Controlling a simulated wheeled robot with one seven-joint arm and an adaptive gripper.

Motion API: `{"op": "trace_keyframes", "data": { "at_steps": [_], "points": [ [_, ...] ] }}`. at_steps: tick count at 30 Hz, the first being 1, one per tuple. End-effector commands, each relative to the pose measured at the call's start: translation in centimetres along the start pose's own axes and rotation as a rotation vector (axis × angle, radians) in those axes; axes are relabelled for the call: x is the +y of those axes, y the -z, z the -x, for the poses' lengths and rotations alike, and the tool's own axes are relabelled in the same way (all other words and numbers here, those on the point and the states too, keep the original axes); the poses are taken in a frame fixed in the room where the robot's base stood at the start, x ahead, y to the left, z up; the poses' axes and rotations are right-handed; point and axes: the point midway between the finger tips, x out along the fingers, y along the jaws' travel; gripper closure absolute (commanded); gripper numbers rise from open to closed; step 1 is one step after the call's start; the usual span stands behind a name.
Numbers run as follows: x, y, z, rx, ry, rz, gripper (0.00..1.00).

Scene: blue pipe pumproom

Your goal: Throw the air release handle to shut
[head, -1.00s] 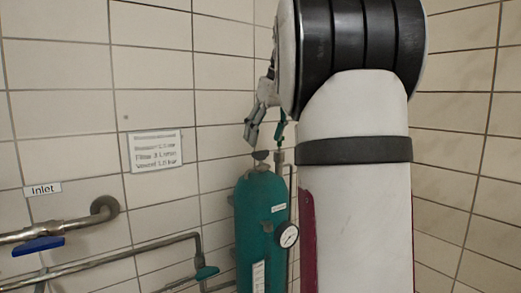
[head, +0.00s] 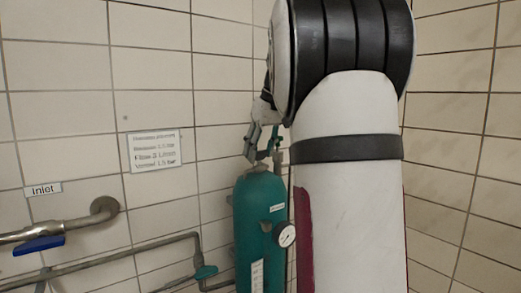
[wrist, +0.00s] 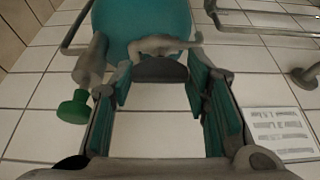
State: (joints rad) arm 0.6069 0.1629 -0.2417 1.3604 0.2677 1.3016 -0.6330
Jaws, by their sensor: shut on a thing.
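The teal pressure vessel (head: 259,215) stands upright against the tiled wall, with its domed top below my gripper (head: 253,155). A dark half-round handle (wrist: 160,69) sits on the vessel's top, under a grey fitting (wrist: 160,45) in the wrist view. My gripper (wrist: 158,82) has its teal-padded fingers on either side of this dark handle and is shut on it. A green handle (wrist: 75,107) on a side pipe is left of the fingers, apart from them. No label shows which handle is the air release. In the head view the fingers partly hide the vessel's top.
A round gauge (head: 285,235) is on the vessel's right side, close to my arm. A blue handle (head: 38,245) is on the inlet pipe (head: 75,226) at left. A notice (head: 155,151) hangs on the wall.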

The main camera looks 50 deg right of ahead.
Motion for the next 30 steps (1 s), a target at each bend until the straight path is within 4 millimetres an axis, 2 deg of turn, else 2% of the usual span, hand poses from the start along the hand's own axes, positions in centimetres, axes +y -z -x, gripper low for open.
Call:
{"op": "trace_keyframes", "data": {
  "at_steps": [8,14,30],
  "points": [
    [-0.07,0.01,-0.05,-0.001,-0.015,-0.035,0.85],
    [-0.22,0.10,-0.07,0.000,-0.056,-0.132,0.85],
    [-0.46,0.31,-0.23,0.001,-0.245,-0.588,0.85]
  ]
}}
